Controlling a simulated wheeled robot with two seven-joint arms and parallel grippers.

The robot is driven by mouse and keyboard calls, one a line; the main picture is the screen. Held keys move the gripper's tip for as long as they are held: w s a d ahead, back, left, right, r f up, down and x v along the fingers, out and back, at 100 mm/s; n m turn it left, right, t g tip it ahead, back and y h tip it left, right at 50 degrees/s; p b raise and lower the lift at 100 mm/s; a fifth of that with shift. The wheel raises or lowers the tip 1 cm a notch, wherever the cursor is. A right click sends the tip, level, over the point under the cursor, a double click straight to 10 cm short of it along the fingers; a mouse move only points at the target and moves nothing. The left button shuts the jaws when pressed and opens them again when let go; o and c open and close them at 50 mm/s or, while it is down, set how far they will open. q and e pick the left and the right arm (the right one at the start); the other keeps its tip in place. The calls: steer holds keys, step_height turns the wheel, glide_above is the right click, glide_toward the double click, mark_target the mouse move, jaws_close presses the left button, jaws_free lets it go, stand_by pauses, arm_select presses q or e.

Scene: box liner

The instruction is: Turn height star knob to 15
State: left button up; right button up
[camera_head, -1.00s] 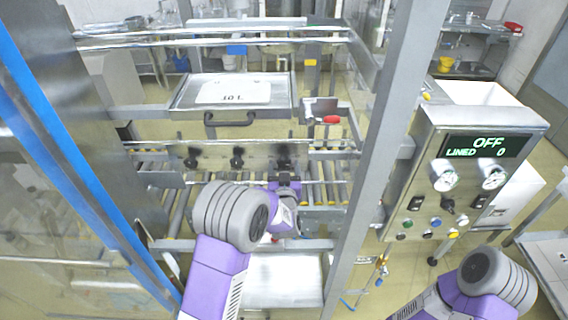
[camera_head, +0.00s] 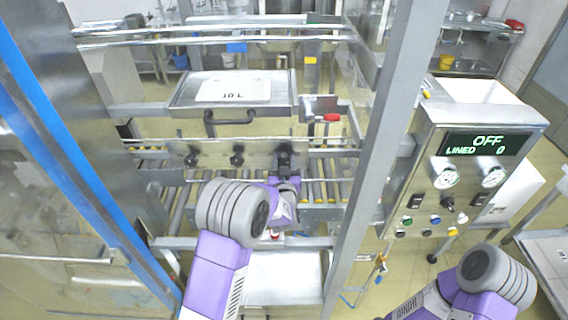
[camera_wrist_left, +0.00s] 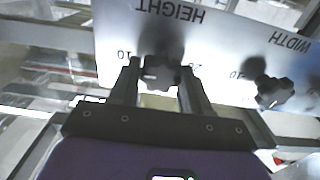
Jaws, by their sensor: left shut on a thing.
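The height star knob (camera_wrist_left: 160,73) is a black lobed knob on a pale metal panel (camera_wrist_left: 225,45), under the word HEIGHT, which appears upside down in the left wrist view. Marks 10 and 20 show on either side of it. My left gripper (camera_wrist_left: 158,88) has one finger on each side of the knob and is shut on it. In the head view my left gripper (camera_head: 285,165) is at the rightmost knob of the panel (camera_head: 214,152) and mostly hides that knob. The knob's exact setting cannot be read. My right gripper is out of view.
The width knob (camera_wrist_left: 272,92) is beside the height knob; it also shows in the head view (camera_head: 237,159). Another knob (camera_head: 191,160) is farther left. A roller conveyor (camera_head: 325,190) runs below the panel. A steel post (camera_head: 372,170) and control box (camera_head: 470,175) reading OFF stand right.

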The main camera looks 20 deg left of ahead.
arm_select(q)
steer(key=shift+f+n+b, duration=0.1)
steer(key=shift+n+b, duration=0.2)
steer(key=shift+b, duration=0.25)
steer(key=n+b, duration=0.3)
steer(key=b, duration=0.2)
steer(key=n+b, duration=0.3)
steer(key=b, duration=0.3)
steer(key=shift+a+f, duration=0.1)
steer(key=shift+f, duration=0.1)
steer(key=n+b, duration=0.7)
steer(key=b, duration=0.2)
steer(key=shift+n, duration=0.3)
steer(key=shift+r+n+b, duration=0.15)
steer(key=shift+n+b, duration=1.55)
steer(key=shift+n, duration=0.1)
steer(key=o, duration=1.1)
steer(key=shift+c, duration=0.2)
